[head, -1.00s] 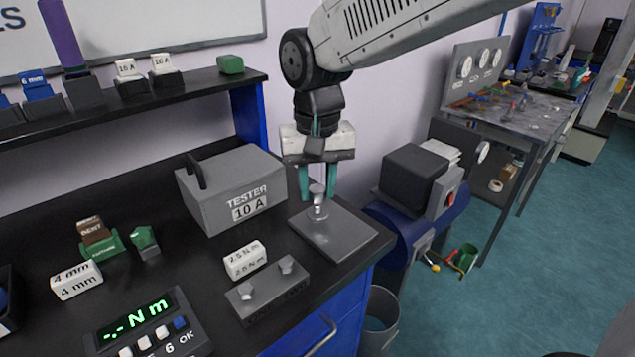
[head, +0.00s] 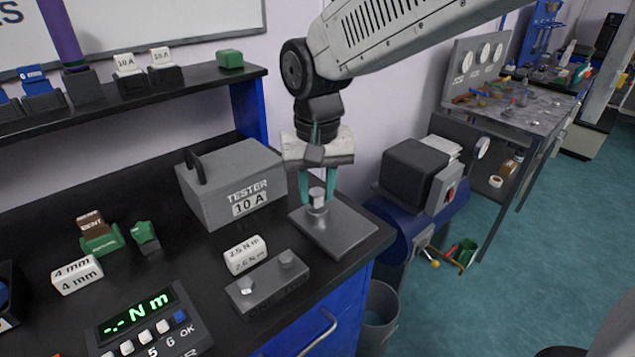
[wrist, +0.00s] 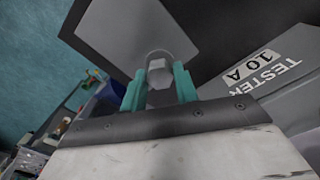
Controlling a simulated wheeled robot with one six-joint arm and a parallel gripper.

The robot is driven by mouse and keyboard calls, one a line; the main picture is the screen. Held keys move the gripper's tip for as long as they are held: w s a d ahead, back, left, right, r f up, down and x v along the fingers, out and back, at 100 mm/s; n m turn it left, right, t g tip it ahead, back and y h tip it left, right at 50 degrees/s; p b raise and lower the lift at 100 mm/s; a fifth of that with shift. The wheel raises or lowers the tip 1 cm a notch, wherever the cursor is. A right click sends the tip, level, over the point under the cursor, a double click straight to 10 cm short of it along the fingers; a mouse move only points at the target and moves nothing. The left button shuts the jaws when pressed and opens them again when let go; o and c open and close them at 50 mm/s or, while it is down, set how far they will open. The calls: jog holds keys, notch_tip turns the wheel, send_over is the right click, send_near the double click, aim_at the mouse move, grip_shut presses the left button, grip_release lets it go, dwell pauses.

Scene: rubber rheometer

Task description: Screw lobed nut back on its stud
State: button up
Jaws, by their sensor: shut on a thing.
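The grey lobed nut (head: 318,194) sits between the teal fingers of my gripper (head: 318,198), which are shut on it. The nut also shows in the wrist view (wrist: 158,72) between the fingertips (wrist: 160,84). Below it is a flat grey plate (head: 348,232) near the right end of the bench. A short light post, the stud (head: 317,208), stands on the plate directly under the nut. My gripper points straight down over it. I cannot tell how far the threads are engaged; the fingers and nut hide the joint.
The grey tester box (head: 232,182) stands close to the left of my gripper. A block with two knobs (head: 268,287) and a white torque label block (head: 246,255) lie in front. The bench's right edge is near the plate, with a bin (head: 380,318) below.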

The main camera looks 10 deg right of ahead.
jog(key=shift+f, duration=0.3)
jog(key=o, duration=1)
jog(key=c, duration=1)
jog(key=m, duration=0.4)
jog(key=shift+m, duration=0.3)
jog(key=m, duration=0.4)
jog(key=shift+m, duration=0.3)
